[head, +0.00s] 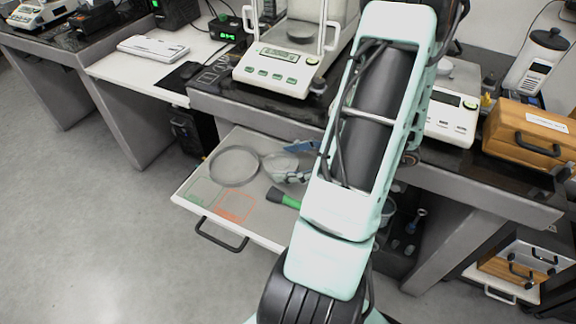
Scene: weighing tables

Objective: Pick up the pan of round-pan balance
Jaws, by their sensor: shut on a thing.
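The balance at the right (450,116) is white and stands on the dark bench top, partly behind my arm. My arm crosses the middle of the view and covers much of the bench and drawer. My gripper is hidden behind it, so its contact with the pan cannot be seen.
A white balance with a clear shield (277,72) stands left of my arm. An open drawer (188,191) below holds a round disc (233,166), a clear dish (282,166) and a green-handled tool (286,199). A wooden case (528,132) stands at the right.

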